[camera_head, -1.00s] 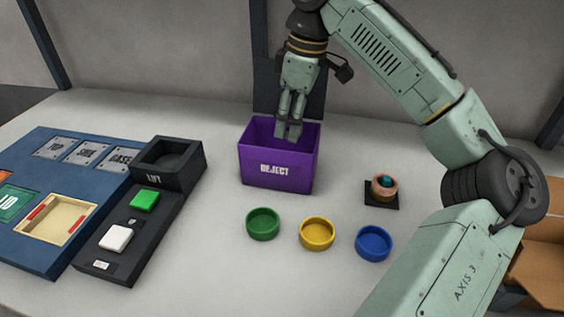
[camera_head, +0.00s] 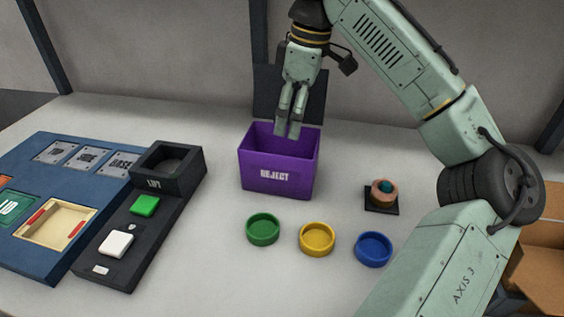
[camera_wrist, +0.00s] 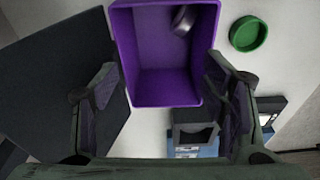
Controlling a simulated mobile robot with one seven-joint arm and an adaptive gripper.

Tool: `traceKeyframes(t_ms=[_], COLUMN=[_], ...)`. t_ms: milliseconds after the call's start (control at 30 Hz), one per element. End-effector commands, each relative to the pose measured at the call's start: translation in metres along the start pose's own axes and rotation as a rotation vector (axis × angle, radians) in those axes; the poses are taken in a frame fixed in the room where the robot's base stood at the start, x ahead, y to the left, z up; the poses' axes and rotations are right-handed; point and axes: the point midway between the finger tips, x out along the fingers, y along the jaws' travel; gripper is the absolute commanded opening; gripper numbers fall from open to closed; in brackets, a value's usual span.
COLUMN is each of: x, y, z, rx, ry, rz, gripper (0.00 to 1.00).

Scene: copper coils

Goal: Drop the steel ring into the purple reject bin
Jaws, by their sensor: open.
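The purple reject bin (camera_head: 262,181) stands on the table in the head view; its inside also shows in the wrist view (camera_wrist: 160,90). The steel ring (camera_wrist: 184,20) is inside the bin, grey and apparently tilted, near the upper right wall in the wrist view. The head view hides it behind the bin's front wall. My gripper (camera_head: 287,134) is above the bin with its fingers pointing down. In the wrist view its two fingers (camera_wrist: 165,88) are wide apart with nothing between them.
Green (camera_head: 263,230), yellow (camera_head: 317,240) and blue (camera_head: 373,250) dishes stand in front of the bin. A copper coil (camera_head: 384,193) sits on a black base at right. A dark lift unit (camera_head: 165,184) and blue board (camera_head: 60,255) lie left. A cardboard box (camera_head: 540,275) is far right.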

Motion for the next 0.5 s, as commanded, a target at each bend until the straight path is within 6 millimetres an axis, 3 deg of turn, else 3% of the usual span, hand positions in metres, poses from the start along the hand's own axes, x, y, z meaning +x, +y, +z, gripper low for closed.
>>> traceKeyframes(t_ms=[200, 500], x=[-0.05, -0.09], y=[0.0, 0.0], z=[0.0, 0.0], rx=[0.004, 0.002], ry=[-0.003, -0.003], rz=[0.005, 0.001], gripper=[0.66, 0.66])
